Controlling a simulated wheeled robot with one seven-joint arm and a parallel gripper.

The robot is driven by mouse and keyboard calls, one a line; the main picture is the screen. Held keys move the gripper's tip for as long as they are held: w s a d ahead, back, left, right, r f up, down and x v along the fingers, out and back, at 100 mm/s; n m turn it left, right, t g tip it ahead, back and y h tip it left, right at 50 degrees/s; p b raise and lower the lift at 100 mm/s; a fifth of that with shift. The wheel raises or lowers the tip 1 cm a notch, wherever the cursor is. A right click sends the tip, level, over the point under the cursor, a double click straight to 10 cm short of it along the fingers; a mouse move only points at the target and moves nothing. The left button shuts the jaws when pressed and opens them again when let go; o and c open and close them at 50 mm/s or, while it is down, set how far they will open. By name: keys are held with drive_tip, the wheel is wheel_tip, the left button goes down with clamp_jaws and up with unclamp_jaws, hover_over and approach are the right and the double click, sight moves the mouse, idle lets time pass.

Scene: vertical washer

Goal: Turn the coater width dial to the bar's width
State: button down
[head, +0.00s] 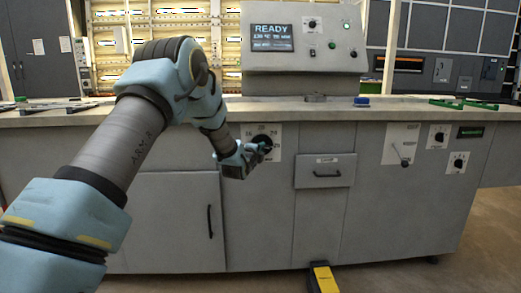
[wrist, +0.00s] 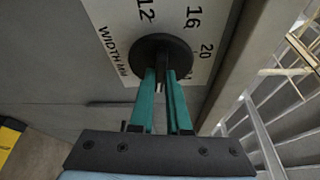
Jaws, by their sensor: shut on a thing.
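The coater width dial is a round black knob (head: 264,142) on a white scale plate on the machine's front panel. In the wrist view the dial (wrist: 161,50) sits on a plate marked "WIDTH MM" with 12, 16, 20 and a partly hidden number. My gripper (head: 262,145) is at the dial. In the wrist view its two green fingers (wrist: 164,82) are shut on the dial's raised black grip. The fingers hide part of the dial and the lower scale. I cannot tell which number the dial points to. The bar is not clearly identifiable.
A control box (head: 303,37) above the counter has a screen reading "READY". A drawer (head: 325,171) is right of the dial. More dials (head: 457,162) and a lever (head: 402,153) are further right. A yellow and black pedal (head: 324,278) stands on the floor.

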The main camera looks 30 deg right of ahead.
drive_tip(key=shift+f, duration=0.1)
drive_tip(key=shift+s+d+f+m+t+y+b, duration=0.15)
drive_tip(key=shift+m+t+y+b, duration=1.4)
drive_tip(key=shift+m+b, duration=3.05)
drive_tip(key=shift+d+m+t+y+b, duration=0.2)
drive_tip(key=shift+m+t+y+b, duration=1.75)
drive_tip(key=shift+m, duration=4.85)
drive_tip(key=shift+s+d+f+m+t+y+b, duration=0.15)
drive_tip(key=shift+m+t+y+b, duration=1)
drive_tip(key=shift+m+b, duration=3.6)
drive_tip(key=shift+m+g+y+p, duration=0.25)
drive_tip(key=shift+m+y+p, duration=0.1)
drive_tip(key=shift+m+p, duration=0.5)
drive_tip(key=c, duration=0.9)
unclamp_jaws()
drive_tip(key=shift+r, duration=0.1)
